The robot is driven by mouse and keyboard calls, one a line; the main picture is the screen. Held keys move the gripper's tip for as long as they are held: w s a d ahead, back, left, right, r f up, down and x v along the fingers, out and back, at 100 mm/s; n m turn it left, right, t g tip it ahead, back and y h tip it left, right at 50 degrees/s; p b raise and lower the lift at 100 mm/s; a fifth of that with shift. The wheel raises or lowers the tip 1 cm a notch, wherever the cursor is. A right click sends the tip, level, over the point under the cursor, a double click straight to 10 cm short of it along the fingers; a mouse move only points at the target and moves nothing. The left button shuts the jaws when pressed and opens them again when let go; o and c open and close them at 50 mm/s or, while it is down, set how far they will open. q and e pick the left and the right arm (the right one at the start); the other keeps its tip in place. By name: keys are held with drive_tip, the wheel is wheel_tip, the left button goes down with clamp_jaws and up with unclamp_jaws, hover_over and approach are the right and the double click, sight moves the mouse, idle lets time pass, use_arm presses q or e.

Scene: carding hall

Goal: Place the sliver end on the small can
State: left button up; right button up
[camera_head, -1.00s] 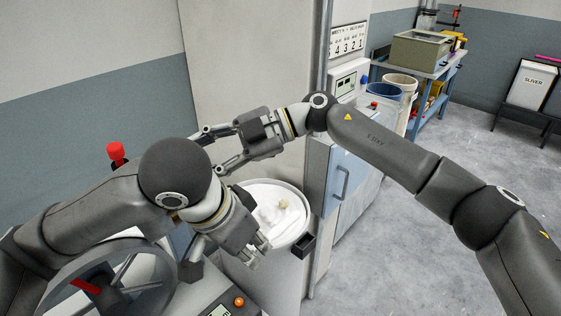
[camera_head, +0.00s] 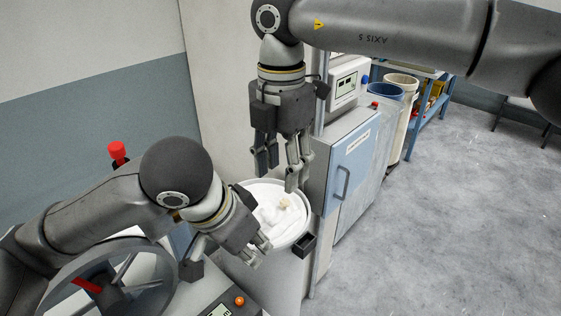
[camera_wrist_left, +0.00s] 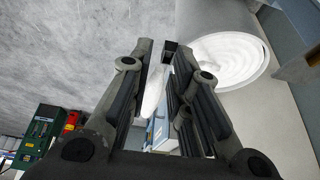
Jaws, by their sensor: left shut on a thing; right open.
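A pale round can (camera_head: 285,280) stands in the middle of the head view, with white sliver coils (camera_head: 268,212) inside its rim and a small cream piece (camera_head: 285,203) on top. The can (camera_wrist_left: 212,18) also shows in the left wrist view, to the right of the fingers. My left gripper (camera_head: 259,251) is at the can's near side, by the rim. It is shut on a white sliver end (camera_wrist_left: 154,88), seen between its fingers in the wrist view. My right gripper (camera_head: 283,178) is open and empty, pointing down above the can's far side. I cannot tell whether this is the small can.
A small black box (camera_head: 303,245) sits at the can's right side. A blue-doored cabinet (camera_head: 350,165) stands to the right. Behind it are a blue-topped can (camera_head: 384,92) and a cream can (camera_head: 401,82). A control panel (camera_head: 218,310) is in front.

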sight(278, 229)
wheel_tip(278, 229, down, 12)
drive_tip(key=shift+r, duration=0.15)
idle(0.3)
use_arm(q)
drive_tip(key=shift+d, duration=0.1)
use_arm(e)
drive_tip(key=shift+a, duration=0.1)
clamp_jaws()
use_arm(q)
drive_tip(key=o, duration=0.8)
drive_tip(key=shift+o, duration=0.7)
